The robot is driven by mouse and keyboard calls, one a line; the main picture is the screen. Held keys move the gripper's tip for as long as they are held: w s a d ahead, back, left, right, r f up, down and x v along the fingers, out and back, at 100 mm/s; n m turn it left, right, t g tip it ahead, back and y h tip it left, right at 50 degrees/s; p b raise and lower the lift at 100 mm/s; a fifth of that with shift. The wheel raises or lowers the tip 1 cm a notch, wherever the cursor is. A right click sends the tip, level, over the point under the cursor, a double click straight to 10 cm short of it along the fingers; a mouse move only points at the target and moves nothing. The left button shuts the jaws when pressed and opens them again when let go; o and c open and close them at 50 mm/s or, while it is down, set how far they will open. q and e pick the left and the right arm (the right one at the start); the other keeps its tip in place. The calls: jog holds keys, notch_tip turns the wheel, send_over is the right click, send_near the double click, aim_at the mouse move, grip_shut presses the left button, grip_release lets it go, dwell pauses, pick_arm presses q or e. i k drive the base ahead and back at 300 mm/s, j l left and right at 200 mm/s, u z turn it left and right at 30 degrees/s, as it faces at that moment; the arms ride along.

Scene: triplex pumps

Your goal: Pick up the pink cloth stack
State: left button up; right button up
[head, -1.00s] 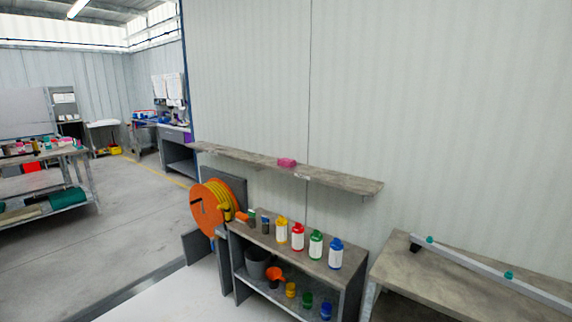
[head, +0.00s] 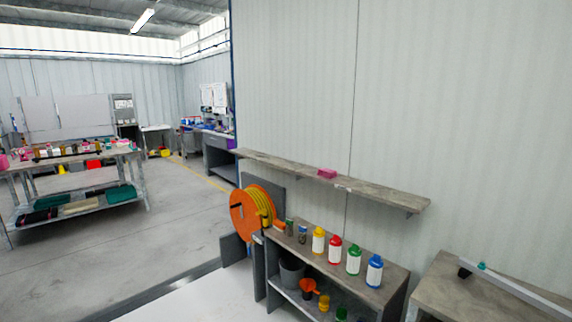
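The pink cloth stack (head: 327,173) is a small pink block lying on the long grey wall shelf (head: 385,193), near the middle of its length. It looks fully visible and nothing touches it except the shelf. Neither of my grippers shows in the head view.
Below the shelf stands a low grey cabinet (head: 394,276) with several coloured bottles on top. An orange hose reel (head: 245,215) is at its left. A bench (head: 462,292) stands at the right. Open floor (head: 120,250) lies to the left, with a loaded worktable (head: 100,160) beyond.

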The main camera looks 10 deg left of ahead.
aim_at(330, 173)
jog(key=i+j+z, duration=0.1)
jog(key=i+j, duration=0.35)
jog(key=j, duration=0.15)
jog(key=i+j+z, duration=0.25)
jog(key=i+j, duration=0.15)
jog(key=j, duration=0.25)
jog(key=i+j, duration=0.15)
jog(key=j, duration=0.2)
jog(key=i+j+z, duration=0.15)
jog(key=j, duration=0.2)
jog(key=i+j+z, duration=0.1)
jog(key=i+j, duration=0.3)
jog(key=j, duration=0.35)
jog(key=l+z, duration=0.05)
